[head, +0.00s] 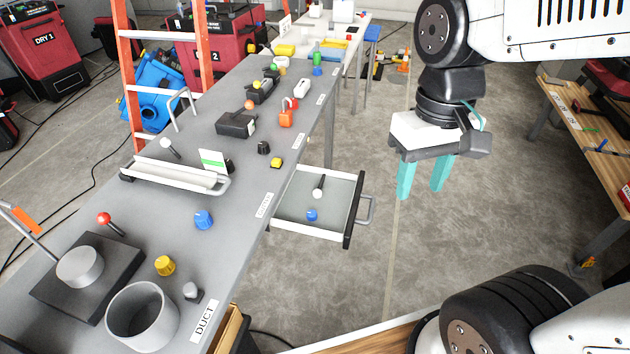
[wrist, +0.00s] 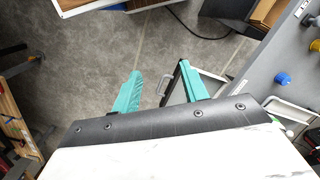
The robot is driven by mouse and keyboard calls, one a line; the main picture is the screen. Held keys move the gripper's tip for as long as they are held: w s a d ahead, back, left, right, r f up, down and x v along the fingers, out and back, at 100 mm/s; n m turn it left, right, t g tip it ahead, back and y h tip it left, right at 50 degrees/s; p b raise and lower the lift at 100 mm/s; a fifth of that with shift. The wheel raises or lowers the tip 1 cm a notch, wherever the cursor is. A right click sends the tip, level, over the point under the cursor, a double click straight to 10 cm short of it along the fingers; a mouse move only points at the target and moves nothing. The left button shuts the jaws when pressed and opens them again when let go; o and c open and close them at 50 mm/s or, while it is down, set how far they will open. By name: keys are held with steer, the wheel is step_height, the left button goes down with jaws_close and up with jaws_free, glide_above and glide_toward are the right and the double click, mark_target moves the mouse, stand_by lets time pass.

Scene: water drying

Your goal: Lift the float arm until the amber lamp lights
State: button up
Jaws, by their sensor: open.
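My gripper (head: 421,191) is open and empty over the bare floor, right of the long grey bench (head: 225,165). Its two teal fingers are apart in the wrist view (wrist: 161,76) too. I cannot tell for sure which part is the float arm. A white-knobbed lever (head: 169,147) rises at a long pale trough on the bench, well left of my gripper. Another white-tipped rod (head: 318,192) is in the open drawer. No lit amber lamp can be made out; a yellow ribbed knob (head: 165,265) sits near the bench's front end.
The open drawer (head: 351,215) juts from the bench toward my gripper. A grey cup (head: 142,318) and a red-knobbed lever (head: 105,219) stand on the near bench. An orange ladder (head: 130,90) is behind it. A wooden table (head: 590,130) is at the right. Floor between is clear.

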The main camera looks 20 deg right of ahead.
steer(key=w+a+f+m+g, duration=0.15)
steer(key=w+a+f, duration=0.25)
steer(key=w+f, duration=0.45)
steer(key=m+t+y, duration=0.1)
steer(key=m+t, duration=0.3)
steer(key=m, duration=0.3)
glide_above(318, 191)
steer(key=s+d, duration=0.1)
step_height(318, 191, down, 10)
steer(key=f, duration=0.5)
steer(key=a+f, duration=0.1)
steer(key=f, duration=0.1)
steer(key=shift+w+f, duration=0.15)
steer(key=shift+w, duration=0.25)
jaws_close()
